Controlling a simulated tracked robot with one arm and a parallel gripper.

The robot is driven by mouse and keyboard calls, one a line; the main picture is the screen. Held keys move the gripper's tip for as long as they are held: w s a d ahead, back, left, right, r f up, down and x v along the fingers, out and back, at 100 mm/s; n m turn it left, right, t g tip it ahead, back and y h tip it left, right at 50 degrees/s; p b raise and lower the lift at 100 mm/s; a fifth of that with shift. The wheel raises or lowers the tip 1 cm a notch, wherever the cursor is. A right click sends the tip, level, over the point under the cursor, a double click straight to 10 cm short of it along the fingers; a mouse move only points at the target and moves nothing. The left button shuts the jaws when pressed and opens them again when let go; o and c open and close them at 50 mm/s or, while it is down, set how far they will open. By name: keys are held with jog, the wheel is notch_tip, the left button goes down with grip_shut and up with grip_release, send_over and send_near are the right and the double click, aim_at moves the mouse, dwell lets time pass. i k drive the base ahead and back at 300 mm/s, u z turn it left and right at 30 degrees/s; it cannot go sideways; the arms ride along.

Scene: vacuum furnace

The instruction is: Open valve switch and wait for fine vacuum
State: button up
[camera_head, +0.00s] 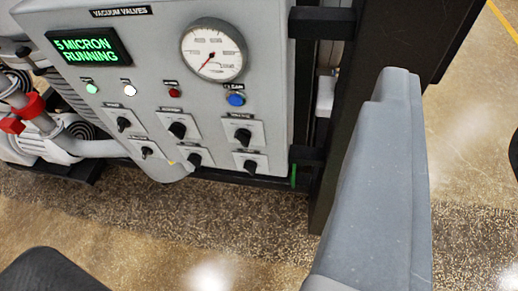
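The grey valve panel (150,103) is labelled VACUUM VALVES. Its black display (88,46) reads "5 MICRON RUNNING" in green. Several black rotary valve switches sit in two rows, with an upper left switch (123,124), upper middle switch (178,130), upper right switch (243,136), lower left switch (147,153), lower middle switch (195,160) and lower right switch (250,166). Their labels are too small to read. A round white gauge (214,50) has a red needle pointing down-left. I cannot make out my gripper's fingers; a large grey part of my arm fills the right side.
Under the display are a lit green lamp (92,88), a white lamp (130,90), a red button (174,93) and a blue button (236,99). Piping with a red fitting (12,125) stands at left. A dark frame post (340,140) stands right of the panel. Speckled floor (190,215) lies below.

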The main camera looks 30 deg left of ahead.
aim_at(243, 136)
jog(key=u, duration=0.05)
jog(key=k, duration=1.15)
jog(key=u, duration=0.4)
jog(key=i, duration=1)
jog(key=z, duration=0.05)
